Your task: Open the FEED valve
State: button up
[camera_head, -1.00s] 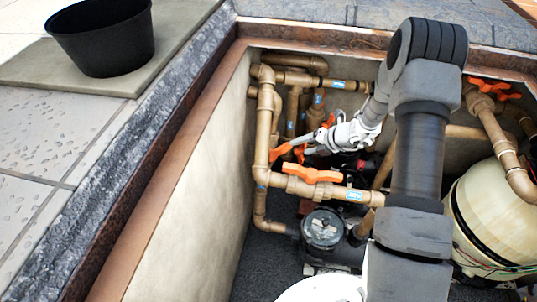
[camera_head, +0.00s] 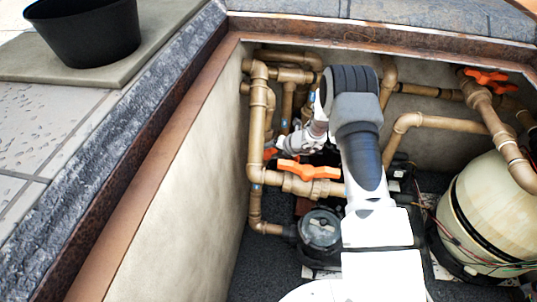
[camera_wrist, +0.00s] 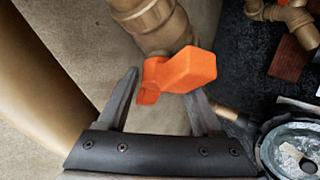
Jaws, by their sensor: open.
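An orange valve handle (camera_wrist: 182,72) on a brass fitting (camera_wrist: 150,20) lies between the two fingers of my gripper (camera_wrist: 163,85) in the wrist view. The fingers are open, one on each side; I cannot tell whether either touches it. In the head view my arm hides most of the gripper, and an orange handle (camera_head: 270,153) shows at its left. Another orange handle (camera_head: 308,170) sits on the horizontal brass pipe just below, lying along it. I cannot read the pipe labels, so which valve is FEED does not show.
A clear-lidded pump (camera_head: 320,228) stands below the pipes, and its lid shows in the wrist view (camera_wrist: 290,148). A cream tank (camera_head: 490,210) and more orange handles (camera_head: 487,77) are at the right. The pit wall (camera_head: 190,180) is close on the left. A black bucket (camera_head: 85,30) stands outside.

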jog(key=shift+w+a+f, duration=0.1)
jog(key=shift+a+f, duration=0.05)
grip_shut()
dwell(0.4)
